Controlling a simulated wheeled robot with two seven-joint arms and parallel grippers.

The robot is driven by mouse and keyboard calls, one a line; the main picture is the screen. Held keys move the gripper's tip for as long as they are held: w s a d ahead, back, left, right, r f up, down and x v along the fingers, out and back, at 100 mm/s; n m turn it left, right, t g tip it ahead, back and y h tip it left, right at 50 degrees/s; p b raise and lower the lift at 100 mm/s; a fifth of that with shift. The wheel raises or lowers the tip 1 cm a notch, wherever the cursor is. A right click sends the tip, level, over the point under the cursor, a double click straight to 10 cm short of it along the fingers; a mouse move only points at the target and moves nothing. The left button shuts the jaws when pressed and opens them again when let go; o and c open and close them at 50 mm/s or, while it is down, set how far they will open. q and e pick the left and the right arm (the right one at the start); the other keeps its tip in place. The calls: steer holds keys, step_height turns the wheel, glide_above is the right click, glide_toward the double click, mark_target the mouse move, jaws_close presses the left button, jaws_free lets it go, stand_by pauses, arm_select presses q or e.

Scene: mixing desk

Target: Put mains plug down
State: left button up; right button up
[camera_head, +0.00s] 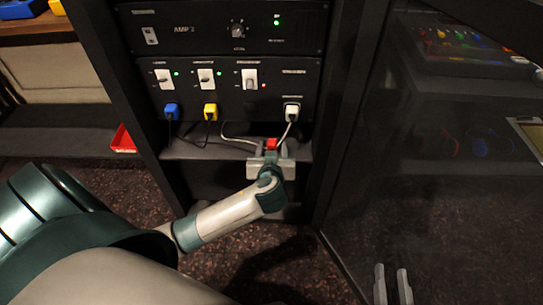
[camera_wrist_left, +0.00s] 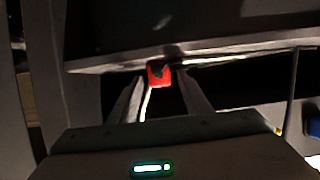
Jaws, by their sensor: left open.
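A red plug (camera_head: 271,143) lies at the front of the shelf below the amplifier rack. It also shows in the left wrist view (camera_wrist_left: 155,80), just beyond and between the fingertips, at the shelf edge. A pale cable seems to run from near it. My left gripper (camera_head: 271,155) is open, its fingers apart on either side of the red plug's near end; I cannot tell whether they touch it. My right gripper (camera_head: 393,285) is at the bottom right, its two fingers apart with nothing between them.
Blue (camera_head: 171,111), yellow (camera_head: 210,111) and white (camera_head: 291,112) plugs sit in the panel below three switches. The shelf (camera_head: 190,150) is narrow, with loose cables on it. A dark glass door (camera_head: 400,150) stands to the right. A red tray (camera_head: 123,140) is at the left.

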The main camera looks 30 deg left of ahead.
arm_select(q)
steer(key=shift+r+p, duration=0.35)
steer(key=shift+r, duration=0.25)
steer(key=p+v, duration=0.1)
steer(key=v, duration=1.1)
steer(key=shift+f, duration=0.2)
arm_select(e)
steer(key=s+d+f+g+h, duration=0.1)
steer(key=s+d+f+g, duration=0.1)
steer(key=f, duration=0.4)
steer(key=shift+s+d+f+g+h, duration=0.25)
steer(key=shift+s+g, duration=0.35)
steer(key=shift+g, duration=0.5)
arm_select(q)
steer(key=s+d+f+m+g+h, duration=0.1)
steer(key=s+d+f+m+h, duration=0.5)
steer(key=d+f, duration=0.25)
steer(key=s+d+r+m+h, duration=0.2)
steer(key=s+d+h, duration=0.3)
steer(key=s+d, duration=0.3)
steer(key=shift+s+d+m, duration=0.15)
steer(key=shift+s+m, duration=0.2)
steer(key=shift+m, duration=0.05)
